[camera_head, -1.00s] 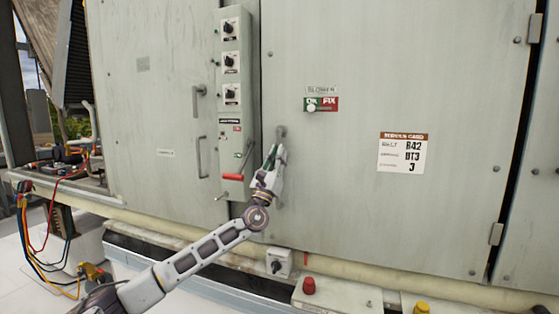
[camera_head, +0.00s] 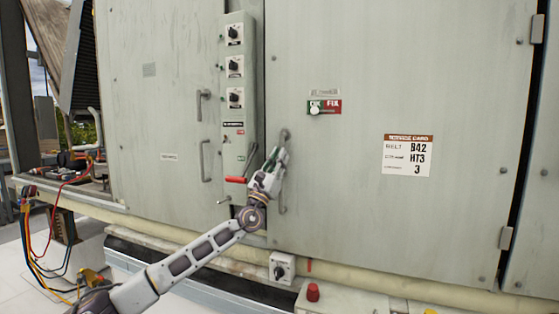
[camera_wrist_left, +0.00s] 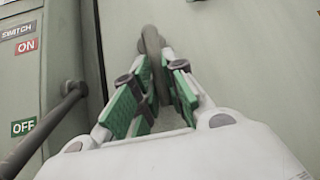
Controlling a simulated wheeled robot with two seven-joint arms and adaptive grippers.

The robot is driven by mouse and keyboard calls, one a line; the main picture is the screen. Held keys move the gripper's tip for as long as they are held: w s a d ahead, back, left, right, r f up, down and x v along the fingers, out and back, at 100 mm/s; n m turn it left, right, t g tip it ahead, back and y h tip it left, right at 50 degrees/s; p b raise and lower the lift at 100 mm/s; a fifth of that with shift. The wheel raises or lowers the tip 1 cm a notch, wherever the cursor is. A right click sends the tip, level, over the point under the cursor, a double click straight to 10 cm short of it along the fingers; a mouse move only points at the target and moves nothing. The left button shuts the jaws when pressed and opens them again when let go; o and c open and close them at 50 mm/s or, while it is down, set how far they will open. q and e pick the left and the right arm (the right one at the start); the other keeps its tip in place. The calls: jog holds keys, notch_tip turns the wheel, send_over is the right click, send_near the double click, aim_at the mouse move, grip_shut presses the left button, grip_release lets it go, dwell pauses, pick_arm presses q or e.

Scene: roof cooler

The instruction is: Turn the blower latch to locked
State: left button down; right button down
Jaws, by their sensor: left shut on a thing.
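The blower latch (camera_head: 285,134) is a small grey lever on the large pale door. Its round upper end shows just above my left gripper (camera_head: 279,156), and its lower part is hidden between the fingers. In the left wrist view the grey latch (camera_wrist_left: 151,42) runs down between the green-padded fingers of my left gripper (camera_wrist_left: 160,78), which is shut on it. The blower label (camera_head: 324,92) and a green and red OK/FIX plate (camera_head: 330,106) with a white round marker are above and to the right. My right gripper is not in view.
Left of the latch is a narrow switch panel (camera_head: 234,125) with several knobs and a red-tipped lever (camera_head: 236,180) close to my left gripper. In the wrist view its dark rod (camera_wrist_left: 48,123) passes beside the gripper. A grey pull handle (camera_head: 283,203) is partly behind my wrist.

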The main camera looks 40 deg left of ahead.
pick_arm(q)
jog(key=shift+w+f, duration=0.1)
jog(key=c, duration=1.5)
grip_release()
jog(key=shift+a, duration=0.1)
jog(key=shift+o, duration=0.2)
jog(key=v, duration=1.2)
dwell(0.9)
